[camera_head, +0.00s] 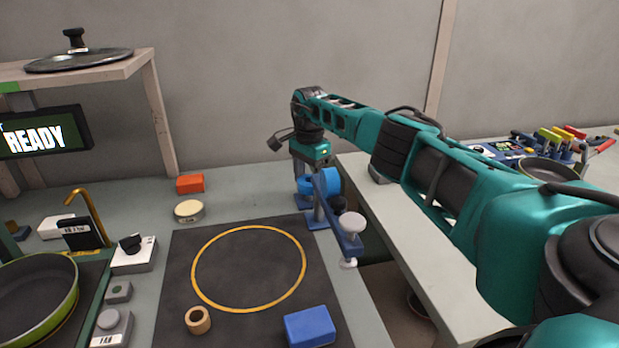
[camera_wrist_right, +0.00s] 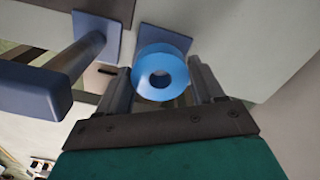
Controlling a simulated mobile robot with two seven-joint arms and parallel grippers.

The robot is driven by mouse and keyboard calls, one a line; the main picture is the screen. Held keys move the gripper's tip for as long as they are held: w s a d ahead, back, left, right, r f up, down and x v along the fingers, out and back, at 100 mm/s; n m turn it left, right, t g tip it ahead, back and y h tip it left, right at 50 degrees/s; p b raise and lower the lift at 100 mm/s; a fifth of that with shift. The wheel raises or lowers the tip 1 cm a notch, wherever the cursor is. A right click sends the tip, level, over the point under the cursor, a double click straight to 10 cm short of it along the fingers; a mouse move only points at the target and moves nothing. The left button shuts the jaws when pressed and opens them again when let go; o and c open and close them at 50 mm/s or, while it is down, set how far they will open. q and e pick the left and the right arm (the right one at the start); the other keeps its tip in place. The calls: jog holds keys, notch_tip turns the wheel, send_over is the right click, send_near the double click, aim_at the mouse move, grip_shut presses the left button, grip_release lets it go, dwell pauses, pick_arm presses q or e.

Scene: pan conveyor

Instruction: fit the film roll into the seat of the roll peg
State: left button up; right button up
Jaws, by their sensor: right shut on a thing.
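The film roll is a bright blue ring (camera_wrist_right: 160,72) with a dark centre hole, between the two fingers of my right gripper (camera_head: 308,172) in the right wrist view. My right gripper is shut on it. The roll also shows in the head view (camera_head: 327,180), partly hidden behind a slate-blue bracket. The roll peg appears to belong to this slate-blue fixture (camera_head: 325,200), beside the roll. In the wrist view, a post (camera_wrist_right: 85,55) stands left of the roll, and a square plate (camera_wrist_right: 197,28) lies behind it. I cannot tell whether the roll touches a seat. My left gripper is not in view.
A dark mat (camera_head: 180,260) with a yellow circle lies left of the fixture; a tan ring (camera_head: 198,320) and a blue block (camera_head: 309,327) are on it. An orange block (camera_head: 190,183) and a cream round tub (camera_head: 188,210) sit behind. A pale conveyor (camera_head: 410,250) runs at right.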

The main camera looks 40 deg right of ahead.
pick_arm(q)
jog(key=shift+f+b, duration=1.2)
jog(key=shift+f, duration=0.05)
pick_arm(e)
jog(key=shift+f, duration=1.55)
jog(key=o, duration=1)
jog(key=shift+w+r, duration=0.1)
jog(key=shift+r, duration=0.8)
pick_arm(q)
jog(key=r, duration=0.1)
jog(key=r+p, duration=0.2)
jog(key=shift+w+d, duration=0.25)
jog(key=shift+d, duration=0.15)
pick_arm(e)
notch_tip(320, 180, up, 11)
jog(key=shift+r, duration=0.1)
